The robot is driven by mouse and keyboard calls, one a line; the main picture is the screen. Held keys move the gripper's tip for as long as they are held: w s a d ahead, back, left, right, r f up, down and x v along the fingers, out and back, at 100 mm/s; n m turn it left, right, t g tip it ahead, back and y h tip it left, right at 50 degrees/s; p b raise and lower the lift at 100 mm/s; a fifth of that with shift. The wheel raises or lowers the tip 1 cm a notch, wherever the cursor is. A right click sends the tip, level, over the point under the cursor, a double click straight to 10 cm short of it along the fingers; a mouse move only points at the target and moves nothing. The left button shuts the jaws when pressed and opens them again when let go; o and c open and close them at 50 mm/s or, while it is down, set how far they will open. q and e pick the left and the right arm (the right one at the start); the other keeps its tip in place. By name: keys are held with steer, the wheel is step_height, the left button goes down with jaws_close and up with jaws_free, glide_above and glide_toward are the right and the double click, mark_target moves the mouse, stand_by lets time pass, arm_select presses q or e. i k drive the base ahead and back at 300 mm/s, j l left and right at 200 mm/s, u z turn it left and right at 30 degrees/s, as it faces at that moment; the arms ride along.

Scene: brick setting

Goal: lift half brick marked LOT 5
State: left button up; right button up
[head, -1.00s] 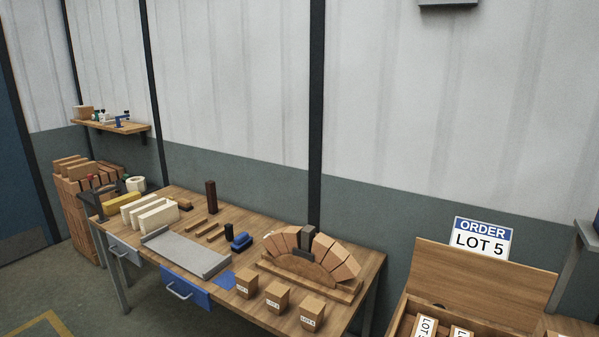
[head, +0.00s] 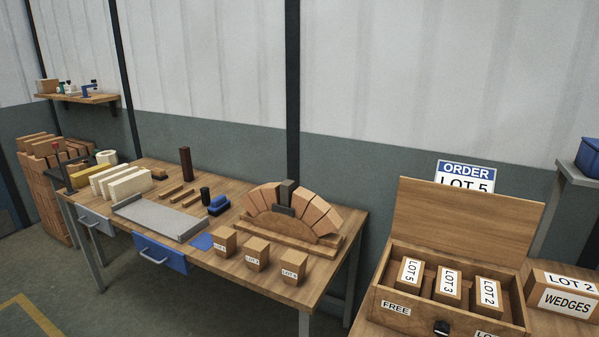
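The brick marked LOT 5 (head: 409,272) stands in the left compartment of an open wooden box (head: 384,292) at the lower right, its white label facing up. Bricks marked LOT 3 (head: 448,284) and LOT 2 (head: 487,292) stand to its right in the same box. An order sign (head: 464,174) reading LOT 5 shows behind the raised lid, its lower part hidden by the lid. Neither of my grippers is in view.
The box's lid (head: 466,222) stands up at the back; its front carries a FREE label and a dark latch. A WEDGES carton (head: 567,291) stands to its right. The workbench (head: 325,280) to the left holds an arch model (head: 290,212) and three small labelled blocks (head: 257,254).

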mark_target(409, 277)
steer(key=l+z, duration=0.1)
steer(key=z, duration=0.25)
steer(key=i+z, duration=0.15)
steer(key=z, duration=0.2)
steer(key=i+l+z, duration=0.1)
steer(key=z, duration=0.25)
